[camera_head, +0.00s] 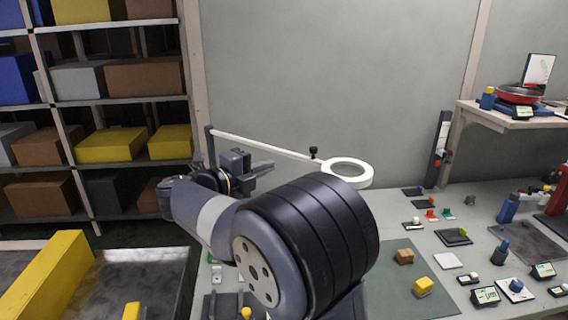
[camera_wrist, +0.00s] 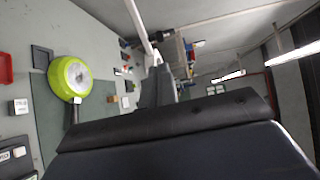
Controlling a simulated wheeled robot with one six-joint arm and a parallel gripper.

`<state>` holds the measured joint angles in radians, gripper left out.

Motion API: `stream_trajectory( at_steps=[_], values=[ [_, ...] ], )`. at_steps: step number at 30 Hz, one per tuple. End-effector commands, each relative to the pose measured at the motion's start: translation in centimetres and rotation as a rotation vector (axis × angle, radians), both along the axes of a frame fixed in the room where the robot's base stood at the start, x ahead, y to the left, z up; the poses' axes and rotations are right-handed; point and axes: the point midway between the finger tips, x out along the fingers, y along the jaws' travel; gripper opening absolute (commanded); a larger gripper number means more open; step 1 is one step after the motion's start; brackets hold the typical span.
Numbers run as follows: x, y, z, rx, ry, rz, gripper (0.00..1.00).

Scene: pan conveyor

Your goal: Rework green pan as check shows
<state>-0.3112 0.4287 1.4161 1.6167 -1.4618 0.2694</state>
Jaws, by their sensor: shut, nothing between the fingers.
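The green pan (camera_wrist: 70,77) shows in the wrist view, with a bright green rim, a pale grey inside and a dark handle. It lies at the edge of a dark green mat (camera_wrist: 48,120). In the head view I cannot see the pan; my arm blocks much of the bench. My gripper (camera_head: 263,168) is shut and empty, raised above the bench near the wall, apart from the pan. Small check displays (camera_head: 485,295) and (camera_head: 543,270) stand on the bench at the right; their text is too small to read.
A white ring on an arm (camera_head: 352,183) stands out over the bench near my gripper. The mat (camera_head: 440,300) bears a yellow block (camera_head: 422,287) and a brown block (camera_head: 403,256). A red pan (camera_head: 520,94) sits on the right shelf. Shelves with boxes (camera_head: 112,144) stand left.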

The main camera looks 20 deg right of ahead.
Motion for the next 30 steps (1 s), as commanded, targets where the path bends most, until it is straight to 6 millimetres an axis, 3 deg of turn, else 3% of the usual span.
stream_trajectory(
  at_steps=[18,24,30],
  values=[
    [4.5,-10.7,-0.6,-0.003,0.001,-0.001,0.0],
    [5.2,-12.1,-0.8,-0.003,0.0,0.002,0.0],
    [5.3,-12.3,-0.8,-0.003,0.0,0.003,0.0]
  ],
)
